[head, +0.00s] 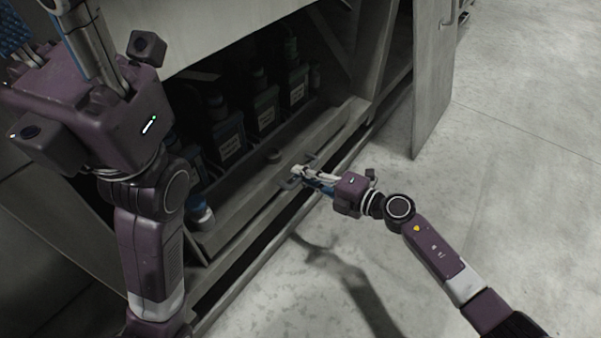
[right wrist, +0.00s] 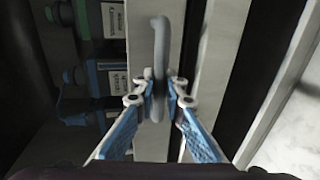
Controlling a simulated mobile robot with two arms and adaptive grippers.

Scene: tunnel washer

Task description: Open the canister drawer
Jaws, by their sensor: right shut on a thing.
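The canister drawer has a long grey metal front rail (head: 240,208) low in the machine's side. Several dark canisters (head: 264,110) with pale labels stand behind it; they also show in the right wrist view (right wrist: 113,78). A grey bar handle (right wrist: 159,50) stands out from the drawer front. My right gripper (head: 300,174) is shut on this handle, with one finger on each side of it in the right wrist view (right wrist: 159,101). My left gripper (head: 50,32) is raised at the top left, its fingers wide apart and partly cut off. It is clear of the drawer.
A grey panel (head: 432,75) stands upright at the right of the opening. Pale concrete floor (head: 520,200) lies free in front and to the right. A light cover panel (head: 215,30) overhangs the canisters. A dark gap runs along the machine's lower edge.

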